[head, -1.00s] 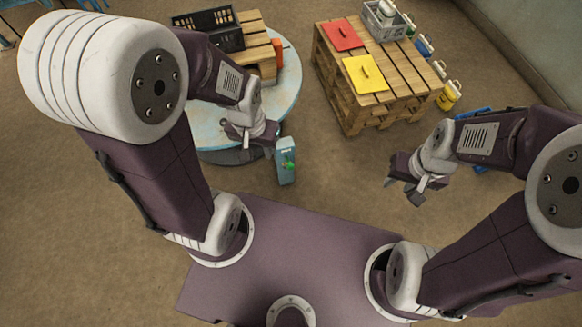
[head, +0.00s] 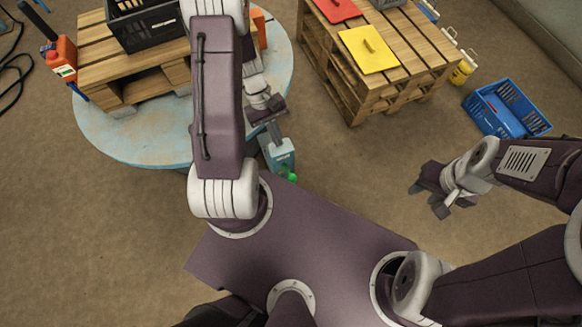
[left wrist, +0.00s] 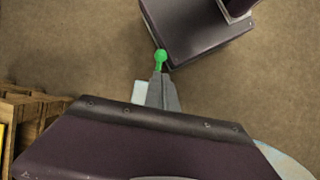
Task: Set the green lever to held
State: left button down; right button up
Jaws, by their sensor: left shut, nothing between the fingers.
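The green lever (head: 291,177) shows a round knob low on a small blue-grey box (head: 279,154) at the edge of the round table. In the left wrist view the green knob (left wrist: 160,56) sits just beyond my left fingertips. My left gripper (head: 274,130) is shut and empty, above the box and behind the lever; I cannot tell whether it touches the lever. The box is mostly hidden in the left wrist view, and the lever's markings are not readable. My right gripper (head: 428,198) hangs open and empty over the floor, far from the lever.
The round blue table (head: 130,145) carries a wooden pallet (head: 92,55) and a black crate (head: 150,25). A blue crate (head: 505,108) is on the floor. My base is close to the lever box.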

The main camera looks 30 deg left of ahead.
aim_at(290, 175)
pick_arm(q)
jog(key=shift+s+a+f, duration=0.1)
jog(key=shift+s+f, duration=0.05)
jog(key=shift+f, duration=0.1)
jog(key=b+x, duration=0.7)
jog(key=x, duration=0.7)
